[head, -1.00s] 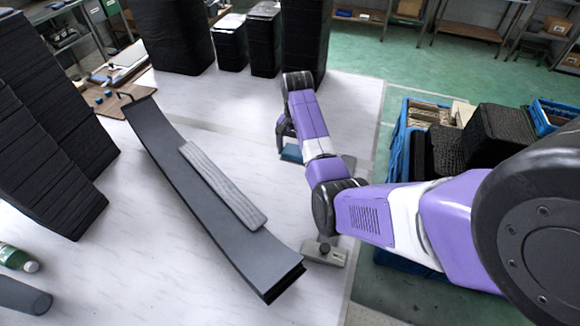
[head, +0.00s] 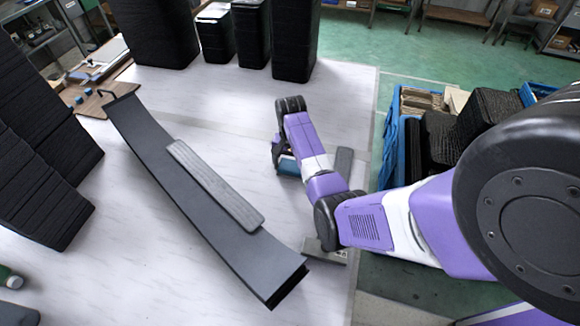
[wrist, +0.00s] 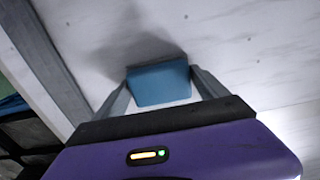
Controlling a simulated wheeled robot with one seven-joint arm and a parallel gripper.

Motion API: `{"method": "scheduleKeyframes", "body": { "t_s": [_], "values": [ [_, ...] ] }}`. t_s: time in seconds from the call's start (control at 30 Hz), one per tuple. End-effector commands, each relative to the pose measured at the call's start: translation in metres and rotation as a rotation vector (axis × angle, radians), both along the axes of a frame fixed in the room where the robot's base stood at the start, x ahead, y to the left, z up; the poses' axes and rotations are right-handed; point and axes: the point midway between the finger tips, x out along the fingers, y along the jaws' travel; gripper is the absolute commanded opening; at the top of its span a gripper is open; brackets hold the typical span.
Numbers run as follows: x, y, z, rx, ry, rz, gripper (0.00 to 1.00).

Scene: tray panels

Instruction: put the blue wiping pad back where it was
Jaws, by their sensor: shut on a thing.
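The blue wiping pad (head: 288,166) is at the right part of the white table, partly hidden by my gripper (head: 283,156). In the wrist view the pad (wrist: 158,86) is a flat blue block between the two grey fingers of my gripper (wrist: 160,80), which is shut on it. A shadow lies on the white surface beyond the pad. I cannot tell whether the pad touches the table or hangs just above it.
A long dark sloping rack (head: 160,160) with a ribbed grey panel (head: 215,185) stands left of my gripper. A grey strip (head: 343,162) and a grey block (head: 325,252) lie near the table's right edge. Black stacks (head: 295,40) stand behind. A blue crate (head: 388,150) is at the right.

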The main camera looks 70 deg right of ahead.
Motion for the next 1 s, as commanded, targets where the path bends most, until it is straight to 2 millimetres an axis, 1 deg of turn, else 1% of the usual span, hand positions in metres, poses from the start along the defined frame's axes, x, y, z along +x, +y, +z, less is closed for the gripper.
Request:
{"method": "scheduleKeyframes", "body": {
  "t_s": [0.2, 0.23, 0.3, 0.53, 0.67, 0.77, 1.0],
  "values": [
    [0.0, 0.0, -0.003, 0.001, 0.0, 0.0, 0.45],
    [0.0, 0.0, -0.002, 0.001, 0.0, 0.0, 0.89],
    [0.0, 0.0, -0.002, 0.001, 0.0, 0.0, 1.0],
    [0.0, 0.0, -0.001, 0.0, 0.0, 0.0, 1.0],
    [0.001, -0.001, 0.007, -0.001, -0.001, 0.0, 1.0],
    [0.001, -0.001, 0.021, -0.002, -0.002, 0.001, 1.0],
    [0.002, -0.001, 0.071, -0.004, -0.003, 0.0, 1.0]
  ]
}}
